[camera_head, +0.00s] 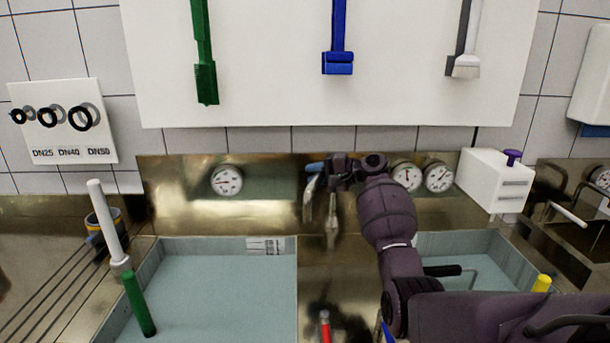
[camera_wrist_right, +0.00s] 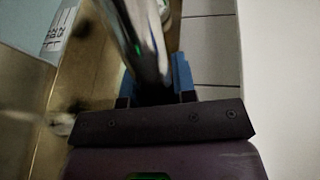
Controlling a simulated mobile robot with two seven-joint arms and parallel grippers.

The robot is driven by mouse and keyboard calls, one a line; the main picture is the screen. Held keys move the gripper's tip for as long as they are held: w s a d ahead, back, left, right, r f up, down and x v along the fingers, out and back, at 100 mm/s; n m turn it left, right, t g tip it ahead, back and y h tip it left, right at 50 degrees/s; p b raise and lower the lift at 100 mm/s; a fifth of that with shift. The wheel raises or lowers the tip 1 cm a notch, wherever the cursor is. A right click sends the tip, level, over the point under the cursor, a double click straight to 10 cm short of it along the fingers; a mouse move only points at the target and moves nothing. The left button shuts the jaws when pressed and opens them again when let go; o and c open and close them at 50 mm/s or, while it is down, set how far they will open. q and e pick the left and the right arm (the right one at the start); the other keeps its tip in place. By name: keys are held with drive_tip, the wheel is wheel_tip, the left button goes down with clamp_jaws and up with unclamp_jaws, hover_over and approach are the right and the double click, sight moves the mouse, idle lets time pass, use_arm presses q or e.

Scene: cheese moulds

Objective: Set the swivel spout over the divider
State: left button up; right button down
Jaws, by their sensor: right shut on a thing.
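My right gripper (camera_head: 316,169) is raised in front of the steel back wall, above the divider. It is shut on the chrome swivel spout (camera_head: 309,195), which hangs down below its blue fingers. In the right wrist view the spout (camera_wrist_right: 150,38) is a blurred bright tube between the blue fingers (camera_wrist_right: 180,75). The divider (camera_head: 330,266) is the steel strip between the left basin (camera_head: 215,280) and the right basin (camera_head: 490,250). The spout shows over the divider's left part in the head view. Its joint is hidden by the gripper. My left gripper is not in view.
Gauges (camera_head: 226,180) line the back wall. A white box (camera_head: 490,178) with a purple knob stands at right. A red-tipped item (camera_head: 325,327) shows at the bottom edge. Brushes hang above.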

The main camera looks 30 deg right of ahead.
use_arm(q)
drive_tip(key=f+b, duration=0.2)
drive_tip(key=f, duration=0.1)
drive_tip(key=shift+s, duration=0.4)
use_arm(e)
drive_tip(key=s+d+n+g+y, duration=0.3)
drive_tip(key=s+n+g, duration=0.1)
drive_tip(key=shift+s+d+y, duration=0.1)
drive_tip(key=shift+d+y, duration=0.25)
drive_tip(key=shift+y, duration=0.05)
drive_tip(key=c, duration=0.9)
unclamp_jaws()
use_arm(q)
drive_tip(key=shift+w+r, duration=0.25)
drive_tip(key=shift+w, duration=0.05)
